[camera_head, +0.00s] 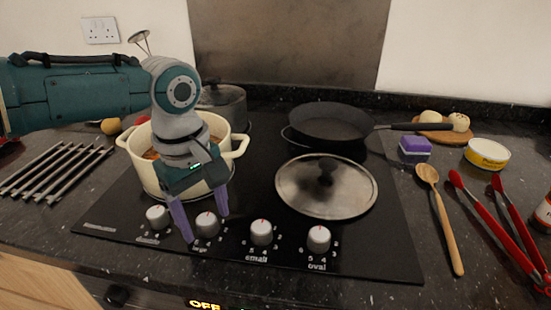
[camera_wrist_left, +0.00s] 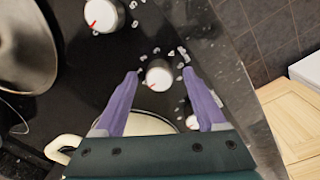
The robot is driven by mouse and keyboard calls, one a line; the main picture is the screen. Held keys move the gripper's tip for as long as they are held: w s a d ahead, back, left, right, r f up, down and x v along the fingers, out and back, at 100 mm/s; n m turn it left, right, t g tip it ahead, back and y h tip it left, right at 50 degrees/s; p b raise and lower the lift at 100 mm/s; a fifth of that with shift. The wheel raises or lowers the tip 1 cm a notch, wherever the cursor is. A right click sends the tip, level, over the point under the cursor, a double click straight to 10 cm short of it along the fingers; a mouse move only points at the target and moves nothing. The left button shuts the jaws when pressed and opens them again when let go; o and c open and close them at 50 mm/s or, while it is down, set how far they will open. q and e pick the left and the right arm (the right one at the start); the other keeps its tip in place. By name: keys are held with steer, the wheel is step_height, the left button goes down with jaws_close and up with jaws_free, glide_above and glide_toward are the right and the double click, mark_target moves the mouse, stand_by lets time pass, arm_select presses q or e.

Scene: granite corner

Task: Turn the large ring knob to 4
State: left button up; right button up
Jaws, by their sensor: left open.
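The large ring knob (camera_head: 207,225) is a pale round knob with a red mark, second from the left in the front row on the black hob. Its mark points toward the back of the hob. It also shows in the left wrist view (camera_wrist_left: 159,75), ringed by white numbers, with the mark toward the lower left. My left gripper (camera_head: 206,228) is open, its two purple fingers pointing down on either side of this knob. In the wrist view the fingertips (camera_wrist_left: 161,72) flank the knob with gaps. My right gripper is not in view.
A cream pot (camera_head: 150,172) stands just behind my left gripper. The small knob (camera_head: 261,232) and oval knob (camera_head: 319,238) are to the right; another knob (camera_head: 158,217) is close on the left. A glass lid (camera_head: 326,187) and black pan (camera_head: 331,122) lie further right.

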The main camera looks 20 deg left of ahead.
arm_select(q)
steer(key=shift+c, duration=0.4)
jaws_close()
